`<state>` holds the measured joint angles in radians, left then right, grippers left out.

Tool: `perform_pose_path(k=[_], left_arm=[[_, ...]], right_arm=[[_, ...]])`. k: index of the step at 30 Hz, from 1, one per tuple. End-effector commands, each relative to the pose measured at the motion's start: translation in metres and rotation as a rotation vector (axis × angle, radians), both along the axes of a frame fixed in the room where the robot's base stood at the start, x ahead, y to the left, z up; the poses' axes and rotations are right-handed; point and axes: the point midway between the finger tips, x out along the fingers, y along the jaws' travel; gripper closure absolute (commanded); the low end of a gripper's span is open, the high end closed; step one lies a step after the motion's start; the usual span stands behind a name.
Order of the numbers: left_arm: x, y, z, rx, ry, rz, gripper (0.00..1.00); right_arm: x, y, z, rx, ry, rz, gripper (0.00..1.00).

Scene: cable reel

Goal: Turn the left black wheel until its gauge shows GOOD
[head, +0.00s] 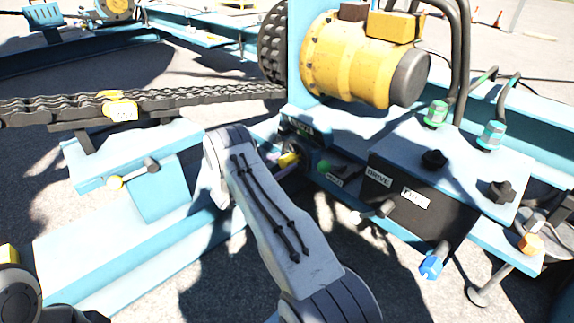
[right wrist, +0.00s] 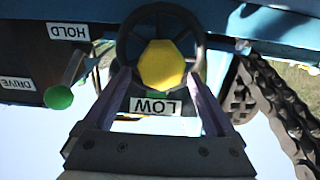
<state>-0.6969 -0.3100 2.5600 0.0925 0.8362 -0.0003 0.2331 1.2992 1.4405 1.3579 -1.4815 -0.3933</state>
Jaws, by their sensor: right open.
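In the right wrist view, a black wheel (right wrist: 127,42) with a yellow hub (right wrist: 161,65) faces me. A white gauge label (right wrist: 154,106) next to it reads LOW, upside down in this view. My right gripper (right wrist: 161,76) is open, with one purple-grey finger on each side of the hub, over or close to the rim; I cannot tell if they touch. In the head view the right gripper (head: 284,168) is mostly hidden behind my forearm, and a small yellow part (head: 289,159) shows there. My left gripper is not in view.
In the right wrist view, a lever with a green knob (right wrist: 58,97) is close by, near HOLD (right wrist: 68,31) and DRIVE labels; a chain (right wrist: 275,105) hangs on the other side. The head view shows a yellow motor (head: 345,60) above and a black-fronted control box (head: 440,222) to the right.

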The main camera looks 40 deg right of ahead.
Motion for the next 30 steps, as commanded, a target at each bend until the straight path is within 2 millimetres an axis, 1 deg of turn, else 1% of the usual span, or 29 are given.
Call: perform_pose_path(k=[1,3,6,9,16,17,18,20,21,23,24,30], left_arm=[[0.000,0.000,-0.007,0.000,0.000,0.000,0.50],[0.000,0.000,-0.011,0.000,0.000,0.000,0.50],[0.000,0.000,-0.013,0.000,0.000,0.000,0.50],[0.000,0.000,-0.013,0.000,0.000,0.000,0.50],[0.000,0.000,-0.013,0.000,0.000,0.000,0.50],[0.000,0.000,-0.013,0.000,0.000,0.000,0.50],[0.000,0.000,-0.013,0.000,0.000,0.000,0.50],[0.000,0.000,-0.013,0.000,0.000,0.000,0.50],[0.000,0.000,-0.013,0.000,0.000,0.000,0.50],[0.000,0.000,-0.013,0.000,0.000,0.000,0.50],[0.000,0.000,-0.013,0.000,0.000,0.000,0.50],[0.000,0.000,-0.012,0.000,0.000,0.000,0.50]], right_arm=[[0.000,-0.008,-0.003,0.000,-0.002,-0.002,0.09],[0.000,-0.016,-0.003,0.001,-0.002,-0.002,0.09],[0.000,-0.023,-0.001,0.000,-0.001,0.000,0.09],[0.000,-0.026,0.000,0.000,-0.001,0.000,0.09],[0.000,-0.026,0.001,0.000,-0.001,0.001,0.09],[0.000,-0.026,0.001,0.000,-0.001,0.001,0.21],[0.000,-0.026,0.001,0.000,-0.001,0.001,0.36],[0.000,-0.026,0.000,0.000,-0.001,0.001,0.59],[0.000,-0.026,0.000,0.000,-0.001,0.001,0.74],[0.000,-0.026,0.000,0.000,-0.001,0.001,0.97],[0.000,-0.026,0.000,0.000,-0.001,0.001,1.00],[-0.002,-0.028,0.000,0.000,-0.005,-0.003,1.00]])
